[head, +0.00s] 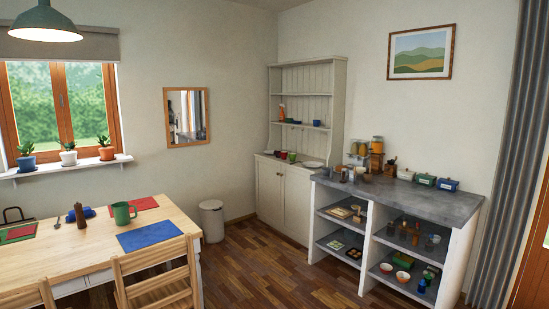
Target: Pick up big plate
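A pale, flat, plate-like dish (313,164) lies on the right end of the ledge of the white hutch (283,193). It is small in the picture, and I cannot tell for sure that it is the big plate. Small red and green cups (292,157) stand to its left on the same ledge. My gripper is not in view.
A grey-topped masonry counter (430,203) with open shelves holding bowls and bottles stands at the right. A wooden table (90,250) and chair (160,280) are at the left. A white bin (212,222) stands by the wall. Wood floor (270,265) is clear between.

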